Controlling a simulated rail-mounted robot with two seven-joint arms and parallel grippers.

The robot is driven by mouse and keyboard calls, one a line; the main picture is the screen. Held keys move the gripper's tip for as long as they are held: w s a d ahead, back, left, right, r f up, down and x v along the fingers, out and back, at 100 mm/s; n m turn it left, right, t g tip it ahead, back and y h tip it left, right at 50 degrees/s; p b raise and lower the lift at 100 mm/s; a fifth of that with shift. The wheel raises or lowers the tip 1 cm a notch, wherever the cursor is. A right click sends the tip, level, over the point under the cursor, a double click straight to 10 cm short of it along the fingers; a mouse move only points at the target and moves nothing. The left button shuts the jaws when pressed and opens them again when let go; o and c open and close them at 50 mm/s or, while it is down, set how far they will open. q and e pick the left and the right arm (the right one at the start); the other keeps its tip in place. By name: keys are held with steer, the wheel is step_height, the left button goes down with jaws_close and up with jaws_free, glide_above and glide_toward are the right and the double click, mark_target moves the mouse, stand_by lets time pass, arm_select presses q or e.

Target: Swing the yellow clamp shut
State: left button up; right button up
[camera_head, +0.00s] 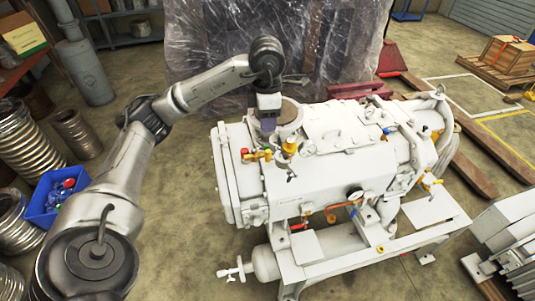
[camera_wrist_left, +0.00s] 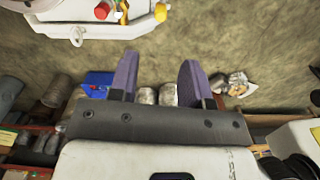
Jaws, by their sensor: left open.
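The white screw vacuum pump (camera_head: 345,155) stands on its frame in the middle of the head view. Small yellow fittings sit on its near-left top: a yellow piece (camera_head: 260,155) beside a red knob (camera_head: 244,152), and an upright yellow-orange fitting (camera_head: 289,146). I cannot tell for sure which is the clamp. My left gripper (camera_head: 268,124) points down beside the round top port (camera_head: 289,114), just above and behind these fittings. In the left wrist view its purple fingers (camera_wrist_left: 158,72) are apart with nothing between them. A yellow knob (camera_wrist_left: 160,12) shows beyond them at the top edge.
A blue bin (camera_head: 45,205) and metal hoses (camera_head: 75,132) stand on the floor at left. A plastic-wrapped load (camera_head: 225,55) stands behind the pump. Pallets and a box (camera_head: 508,53) are at right. The floor in front of the pump's left end is clear.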

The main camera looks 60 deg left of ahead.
mark_target(267, 151)
arm_select(q)
step_height(267, 151, down, 12)
steer(key=b, duration=0.3)
steer(key=shift+f+b, duration=0.3)
steer(key=shift+f, duration=0.4)
jaws_close()
